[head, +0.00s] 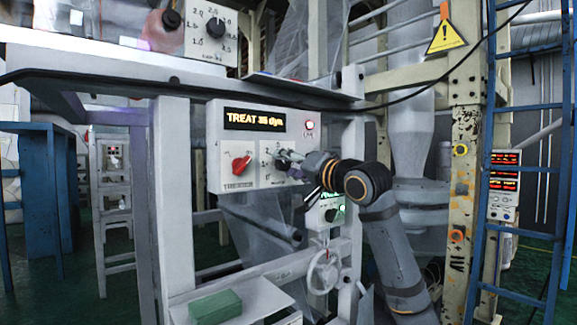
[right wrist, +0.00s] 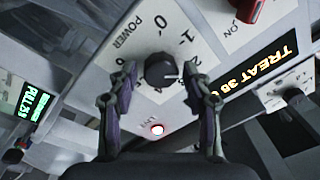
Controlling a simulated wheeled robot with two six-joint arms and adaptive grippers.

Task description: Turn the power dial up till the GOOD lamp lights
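The power dial is a black round knob (right wrist: 161,70) on a white plate marked POWER with a number scale, shown in the right wrist view. In the head view its plate (head: 266,152) sits on the grey control box, partly hidden by my gripper. My right gripper (right wrist: 160,84) is open, one finger on each side of the knob, with gaps visible. It also shows at the dial in the head view (head: 287,164). A lamp (head: 310,125) on the box glows red; its small label is hard to read. It also glows in the wrist view (right wrist: 157,129). My left gripper is not in view.
The box display (head: 254,120) reads TREAT 35 dyn. A red knob (head: 241,165) sits left of the dial. A green-lit panel (head: 332,208) and a handwheel (head: 324,270) are below. A green block (head: 215,306) lies on a lower ledge. A dark-edged shelf (head: 180,82) overhangs the box.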

